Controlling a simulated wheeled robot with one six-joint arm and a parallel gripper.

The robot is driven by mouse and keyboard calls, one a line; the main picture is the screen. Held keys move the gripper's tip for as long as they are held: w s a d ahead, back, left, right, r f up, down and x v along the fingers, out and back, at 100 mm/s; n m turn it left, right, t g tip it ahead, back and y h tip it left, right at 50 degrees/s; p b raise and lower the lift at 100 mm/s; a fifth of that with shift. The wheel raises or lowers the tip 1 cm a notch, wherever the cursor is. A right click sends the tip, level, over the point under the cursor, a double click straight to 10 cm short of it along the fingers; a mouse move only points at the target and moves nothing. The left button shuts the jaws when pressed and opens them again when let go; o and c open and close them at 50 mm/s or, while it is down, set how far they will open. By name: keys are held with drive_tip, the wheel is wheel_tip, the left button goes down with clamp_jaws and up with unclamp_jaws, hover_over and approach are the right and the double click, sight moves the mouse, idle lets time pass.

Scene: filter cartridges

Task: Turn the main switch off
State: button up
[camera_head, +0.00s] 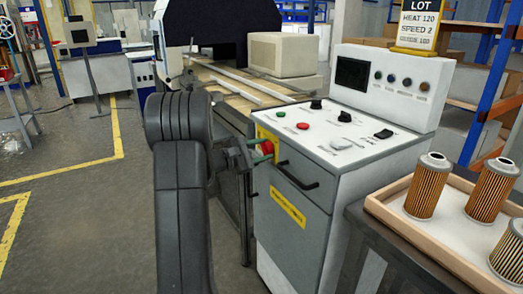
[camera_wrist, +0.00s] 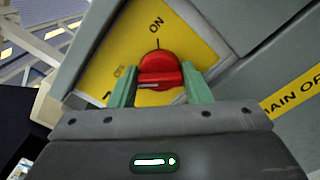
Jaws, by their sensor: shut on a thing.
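The main switch is a red rotary knob (camera_wrist: 160,67) on a yellow plate (camera_wrist: 205,35) marked ON and OFF. In the head view the red knob (camera_head: 267,147) is on the upper left part of the grey cabinet's front. My gripper (camera_wrist: 160,80) has its two green fingers on either side of the knob's raised grip bar, shut on it. The bar lies roughly across the wrist picture, with a pale mark near its lower edge; I cannot tell its exact setting. My gripper also shows in the head view (camera_head: 261,149), coming from the left.
The cabinet's sloped panel (camera_head: 345,132) carries several knobs and buttons. A tray (camera_head: 410,233) with several filter cartridges stands at right. A conveyor (camera_head: 235,85) lies behind; floor at left is open.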

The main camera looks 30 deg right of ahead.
drive_tip(key=shift+f, duration=0.1)
drive_tip(key=o, duration=1)
drive_tip(key=a, duration=0.9)
drive_tip(key=s+a+p, duration=0.1)
drive_tip(key=a, duration=0.4)
drive_tip(key=shift+d, duration=0.15)
drive_tip(key=d, duration=0.9)
drive_tip(key=w+d+b, duration=0.1)
drive_tip(key=d, duration=0.3)
drive_tip(key=shift+d, duration=0.35)
